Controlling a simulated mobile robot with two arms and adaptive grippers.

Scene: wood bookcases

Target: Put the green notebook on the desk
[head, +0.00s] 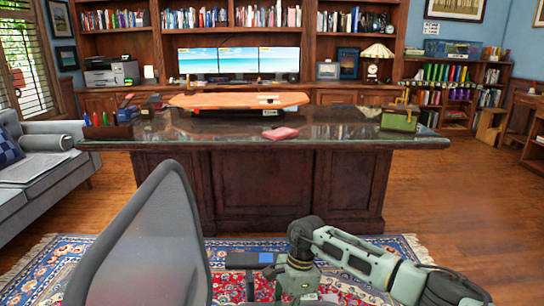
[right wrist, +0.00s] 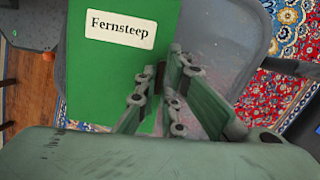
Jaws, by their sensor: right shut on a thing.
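The green notebook (right wrist: 115,70), with a cream label reading "Fernsteep", is in the right wrist view, with its near edge between my right gripper's fingers. My right gripper (right wrist: 163,78) is shut on it. In the head view my right arm reaches in from the lower right, low in front of the desk; the notebook cannot be made out clearly there. The desk (head: 345,128) is dark wood with a glossy top and stands ahead, beyond and above the arm. My left gripper is not in view.
A grey chair (head: 145,245) stands close at lower left, before the desk. The front right of the desktop is clear. A grey sofa (head: 45,175) is at left.

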